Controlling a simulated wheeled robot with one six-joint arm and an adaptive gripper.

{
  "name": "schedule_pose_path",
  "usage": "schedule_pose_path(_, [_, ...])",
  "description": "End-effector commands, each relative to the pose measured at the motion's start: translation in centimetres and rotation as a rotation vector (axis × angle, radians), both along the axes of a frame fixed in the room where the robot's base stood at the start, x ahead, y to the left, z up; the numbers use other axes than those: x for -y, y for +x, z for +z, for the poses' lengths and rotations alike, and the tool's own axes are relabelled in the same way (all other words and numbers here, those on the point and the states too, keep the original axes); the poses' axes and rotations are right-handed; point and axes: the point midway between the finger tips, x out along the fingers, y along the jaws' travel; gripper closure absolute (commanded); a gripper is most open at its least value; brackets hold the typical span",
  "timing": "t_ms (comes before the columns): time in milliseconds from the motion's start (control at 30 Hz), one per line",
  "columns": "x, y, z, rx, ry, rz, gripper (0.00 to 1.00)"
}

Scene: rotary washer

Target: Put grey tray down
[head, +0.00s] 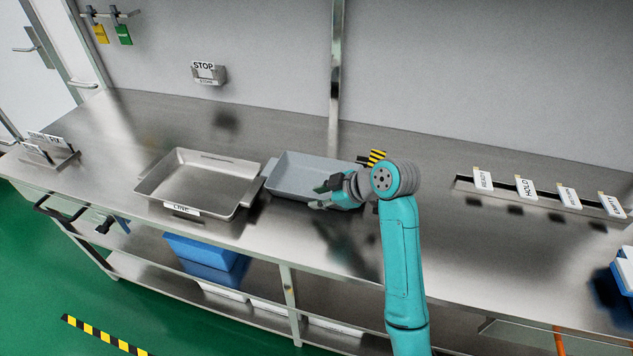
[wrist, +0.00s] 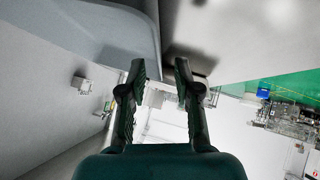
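The grey tray (head: 298,172) is a shallow rectangular tray on the steel bench, right of the steel tray. It looks level, but I cannot tell whether its whole base touches the bench. My gripper (head: 320,196) is at its front right part and hides some of the near rim. In the wrist view, a smooth blue-grey wall of the tray (wrist: 95,28) fills the upper left, close to the fingertips.
A steel tray (head: 203,178) with a label on its front stands just left of the grey tray. A black and yellow striped block (head: 376,158) is at its right. A slotted rack with white cards (head: 526,187) lies farther right.

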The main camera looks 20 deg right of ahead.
Motion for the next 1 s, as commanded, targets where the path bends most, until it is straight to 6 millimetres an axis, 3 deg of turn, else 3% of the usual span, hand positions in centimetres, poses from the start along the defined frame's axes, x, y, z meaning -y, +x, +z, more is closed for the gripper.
schedule_pose_path(300, [-1.9, 2.4, -2.5, -0.003, 0.0, 0.002, 0.68])
schedule_pose_path(567, [-2.0, 2.7, -2.7, 0.0, -0.001, 0.0, 0.68])
schedule_pose_path(600, [-2.0, 2.7, -2.7, 0.0, -0.001, 0.0, 0.7])
schedule_pose_path(733, [-2.0, 2.7, -2.7, -0.001, -0.001, 0.0, 1.0])
schedule_pose_path(1000, [-2.0, 2.7, -2.7, 0.0, -0.001, 0.001, 1.0])
